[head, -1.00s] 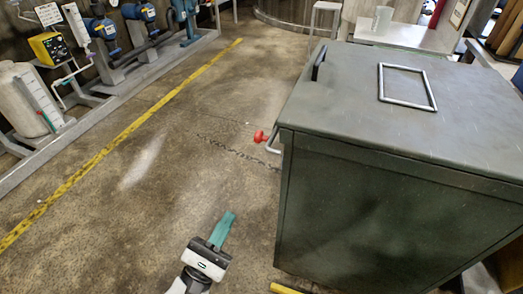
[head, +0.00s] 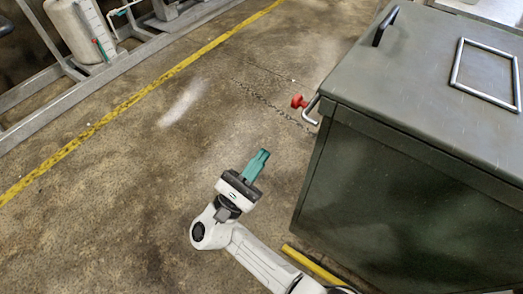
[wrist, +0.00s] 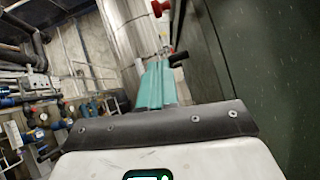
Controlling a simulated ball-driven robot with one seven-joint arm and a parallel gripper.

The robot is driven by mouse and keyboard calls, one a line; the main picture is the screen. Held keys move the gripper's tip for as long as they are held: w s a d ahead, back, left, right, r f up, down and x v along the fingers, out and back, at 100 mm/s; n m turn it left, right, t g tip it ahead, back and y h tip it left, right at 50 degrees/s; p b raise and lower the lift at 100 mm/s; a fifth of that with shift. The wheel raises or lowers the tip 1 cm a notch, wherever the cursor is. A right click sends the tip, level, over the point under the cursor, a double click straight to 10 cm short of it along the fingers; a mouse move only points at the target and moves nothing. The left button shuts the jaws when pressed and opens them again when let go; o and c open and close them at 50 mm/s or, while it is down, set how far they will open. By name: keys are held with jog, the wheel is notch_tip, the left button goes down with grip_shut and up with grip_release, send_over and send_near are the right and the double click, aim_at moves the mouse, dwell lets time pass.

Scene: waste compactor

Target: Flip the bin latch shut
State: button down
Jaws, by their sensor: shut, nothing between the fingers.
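The bin (head: 400,165) is a large dark green box with a closed lid, at the right in the head view. Its latch (head: 311,112) is a bent metal bar with a red knob (head: 298,101), sticking out from the bin's left side near the top. The red knob also shows in the wrist view (wrist: 157,8) near the top edge. My gripper (head: 261,158) has teal fingers, shut and empty. It is left of the bin, below the latch in the head view, apart from both. In the wrist view the fingers (wrist: 157,80) point toward the latch area.
The bin lid carries a black handle (head: 385,25) and a rectangular metal frame (head: 487,75). A yellow bar (head: 315,266) lies low by the bin. A yellow floor line (head: 130,100) and pipe racks are at the left. The concrete floor between is clear.

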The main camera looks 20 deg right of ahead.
aim_at(313, 104)
jog(key=w+d+r+p, duration=0.2)
jog(key=d+r, duration=0.4)
jog(key=r, duration=0.2)
jog(key=shift+w+d, duration=0.2)
jog(key=shift+w, duration=0.1)
jog(key=shift+r, duration=0.2)
jog(key=shift+a+r+y+p, duration=0.15)
jog(key=shift+r+y+p, duration=0.1)
jog(key=shift+y+p, duration=0.25)
